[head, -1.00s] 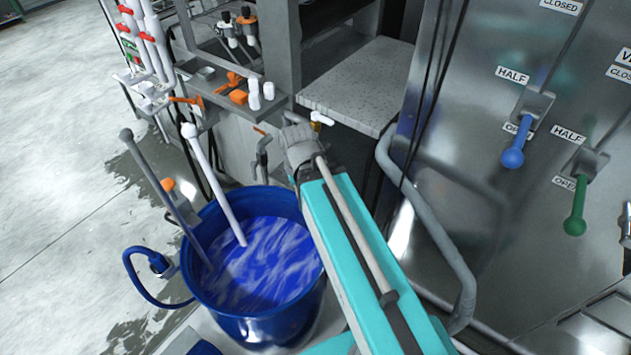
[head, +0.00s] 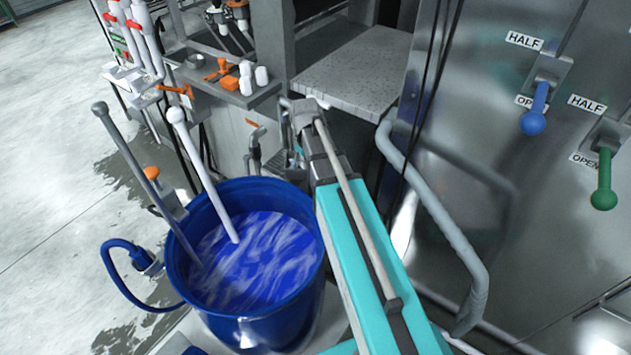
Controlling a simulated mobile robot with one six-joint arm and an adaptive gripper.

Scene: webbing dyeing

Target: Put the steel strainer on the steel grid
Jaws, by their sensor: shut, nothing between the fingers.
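I cannot make out the steel strainer or the steel grid in the head view. My teal arm reaches up from the bottom, past the right side of the blue bucket. My gripper (head: 284,162) shows small and partly hidden at the arm's far end, below the grey wrist. It is shut and holds nothing that I can see. It is beyond the bucket's far rim and in front of the speckled grey shelf.
The blue bucket (head: 180,262) holds blue liquid, with a white rod (head: 203,175) and a grey rod (head: 130,160) leaning in it. A speckled grey shelf (head: 360,70) is behind. A grey pipe rail (head: 440,220) and steel panel (head: 480,130) with levers stand right.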

